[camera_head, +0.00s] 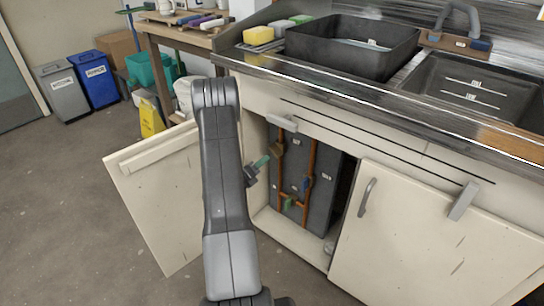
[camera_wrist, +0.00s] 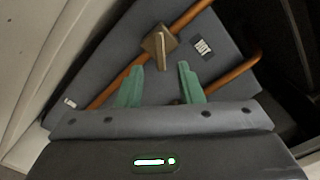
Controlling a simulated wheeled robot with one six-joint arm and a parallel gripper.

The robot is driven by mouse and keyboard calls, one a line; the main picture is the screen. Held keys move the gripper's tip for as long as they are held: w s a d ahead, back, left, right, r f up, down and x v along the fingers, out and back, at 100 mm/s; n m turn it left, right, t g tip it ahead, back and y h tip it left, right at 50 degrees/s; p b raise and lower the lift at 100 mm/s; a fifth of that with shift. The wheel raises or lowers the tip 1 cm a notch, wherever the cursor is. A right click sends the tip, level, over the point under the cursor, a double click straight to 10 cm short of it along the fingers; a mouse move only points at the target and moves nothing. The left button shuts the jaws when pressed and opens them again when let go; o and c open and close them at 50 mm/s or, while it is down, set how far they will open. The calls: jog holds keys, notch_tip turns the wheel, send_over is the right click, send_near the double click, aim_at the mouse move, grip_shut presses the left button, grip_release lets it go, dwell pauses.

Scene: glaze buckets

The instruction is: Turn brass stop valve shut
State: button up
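The brass stop valve (camera_head: 279,149) sits on the left copper pipe inside the open cabinet under the sink. In the wrist view its square brown-gold body (camera_wrist: 152,42) is at upper centre, with a pale lever standing at an angle across the diagonal pipe. My gripper (camera_head: 263,162) is at the cabinet opening, just left of the valve. In the wrist view its two green fingers (camera_wrist: 161,78) are spread apart with nothing between them. The valve lies just beyond the fingertips, and I see no contact.
A right copper pipe (camera_head: 311,160) carries a blue-handled valve (camera_head: 307,184); a green-handled valve (camera_head: 289,203) sits low. The left cabinet door (camera_head: 160,205) is swung open beside my arm; the right door (camera_head: 430,240) borders the opening. A label (camera_wrist: 202,47) is on the backing panel.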

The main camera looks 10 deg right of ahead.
aim_at(273, 153)
jog(key=b+x, duration=0.1)
jog(key=x, duration=0.5)
jog(key=shift+w+d, duration=0.15)
jog(key=shift+d, duration=0.15)
grip_shut()
